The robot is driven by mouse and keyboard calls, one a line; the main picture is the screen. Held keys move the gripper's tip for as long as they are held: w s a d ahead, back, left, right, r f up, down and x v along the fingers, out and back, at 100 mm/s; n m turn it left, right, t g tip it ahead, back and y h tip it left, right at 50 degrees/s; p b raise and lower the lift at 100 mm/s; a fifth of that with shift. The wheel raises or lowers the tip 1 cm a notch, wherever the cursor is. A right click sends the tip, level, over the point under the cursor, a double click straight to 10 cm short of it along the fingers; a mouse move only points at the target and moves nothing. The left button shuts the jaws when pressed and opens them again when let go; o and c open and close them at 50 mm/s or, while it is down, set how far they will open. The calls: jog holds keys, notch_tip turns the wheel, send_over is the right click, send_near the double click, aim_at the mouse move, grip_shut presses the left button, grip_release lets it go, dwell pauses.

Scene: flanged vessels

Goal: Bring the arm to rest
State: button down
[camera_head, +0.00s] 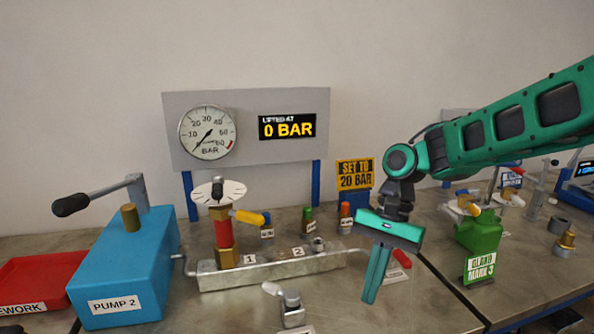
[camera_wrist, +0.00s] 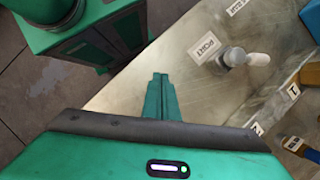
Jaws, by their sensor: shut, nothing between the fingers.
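My arm (camera_head: 500,130) reaches in from the right in the head view, its links green with dark panels. My gripper (camera_head: 370,300) points down over the front right of the bench, to the right of the metal manifold block. Its two green fingers are together with nothing between them. In the wrist view the closed fingers (camera_wrist: 158,78) show above the bare bench top. I cannot tell exactly how high the fingertips are above the bench.
A blue pump (camera_head: 125,270), a red tray (camera_head: 40,285) and a manifold block (camera_head: 270,268) with a red and brass valve stand left. A gauge panel (camera_head: 245,135) reads 0 BAR. A small port fitting (camera_head: 292,305) sits in front.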

jog(key=s+d+t+h, duration=0.1)
jog(key=s+d, duration=0.3)
jog(key=d, duration=0.5)
jog(key=s+d+t+h, duration=0.15)
jog(key=s+d, duration=0.25)
jog(key=d, duration=0.5)
jog(key=s+d+t, duration=0.1)
jog(key=s+d, duration=0.7)
jog(key=s, duration=0.3)
jog(key=shift+d+f+n, duration=0.15)
jog(key=shift+f+n, duration=0.25)
jog(key=shift+w, duration=0.15)
jog(key=shift+w+f+h, duration=0.25)
jog(key=shift+w, duration=0.2)
